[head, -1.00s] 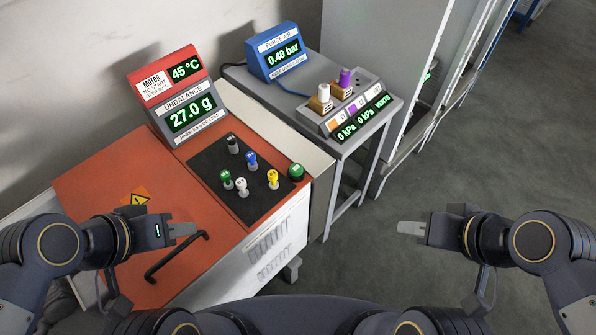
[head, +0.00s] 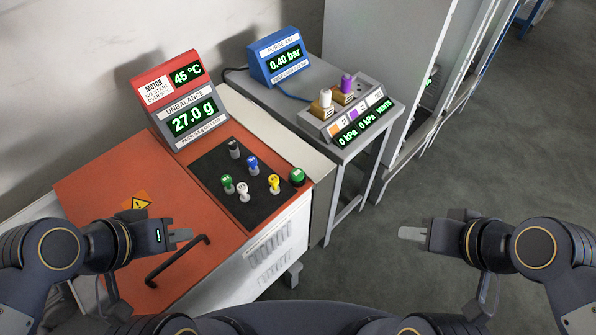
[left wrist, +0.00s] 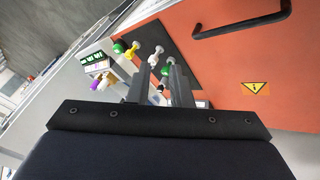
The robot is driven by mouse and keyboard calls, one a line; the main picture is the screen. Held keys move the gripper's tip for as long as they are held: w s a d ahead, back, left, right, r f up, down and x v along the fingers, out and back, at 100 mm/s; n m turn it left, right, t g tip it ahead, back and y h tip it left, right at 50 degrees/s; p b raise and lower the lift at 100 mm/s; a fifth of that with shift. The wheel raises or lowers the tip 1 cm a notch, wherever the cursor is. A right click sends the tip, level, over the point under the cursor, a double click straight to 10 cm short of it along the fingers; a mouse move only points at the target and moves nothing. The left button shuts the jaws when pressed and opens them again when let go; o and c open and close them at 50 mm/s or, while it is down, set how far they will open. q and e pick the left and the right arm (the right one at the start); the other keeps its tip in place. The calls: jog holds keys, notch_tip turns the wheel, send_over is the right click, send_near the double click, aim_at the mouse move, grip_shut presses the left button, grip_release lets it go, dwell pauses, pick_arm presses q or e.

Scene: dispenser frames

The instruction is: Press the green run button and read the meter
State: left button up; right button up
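The green run button (head: 297,176) is a round green cap at the right corner of the orange machine's top, beside the black panel. It also shows in the left wrist view (left wrist: 119,47). The grey unbalance meter (head: 191,118) reads 27.0 g in green digits. A red motor display (head: 170,78) above it reads 45 °C. My left gripper (head: 181,237) is over the orange lid, left of and nearer than the button; its fingers are apart and empty in the left wrist view. My right gripper (head: 411,233) is over the floor at the right, touching nothing; its finger gap is hidden.
Several coloured knobs stand on the black panel (head: 217,165), including a green one (head: 228,184). A black handle (head: 178,262) rises from the orange lid. A grey side table (head: 315,80) holds a blue 0.40 bar display (head: 280,57) and a valve box. Floor at right is clear.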

pick_arm(q)
grip_shut()
dwell(1.4)
